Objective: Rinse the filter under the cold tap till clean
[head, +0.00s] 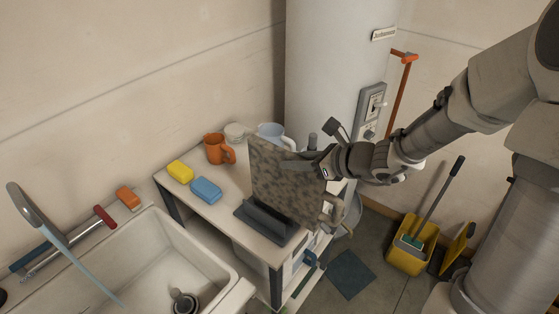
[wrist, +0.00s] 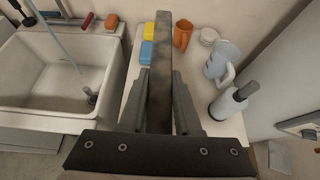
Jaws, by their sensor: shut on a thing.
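The filter (head: 280,182) is a flat square panel, mottled grey-brown with dark blotches. My gripper (head: 300,166) is shut on its upper part and holds it upright over a dark rack (head: 262,222) on the side table. I cannot tell if its lower edge touches the rack. In the wrist view the filter (wrist: 159,65) is edge-on between my fingers (wrist: 159,102). The tap (head: 28,202) stands over the sink (head: 214,262) at left, with a pale blue stream (head: 92,275) falling from it. It has a blue handle (head: 27,259) and a red handle (head: 104,215).
A white tank (head: 325,75) stands behind. A yellow bucket (head: 408,259) is on the floor at right.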

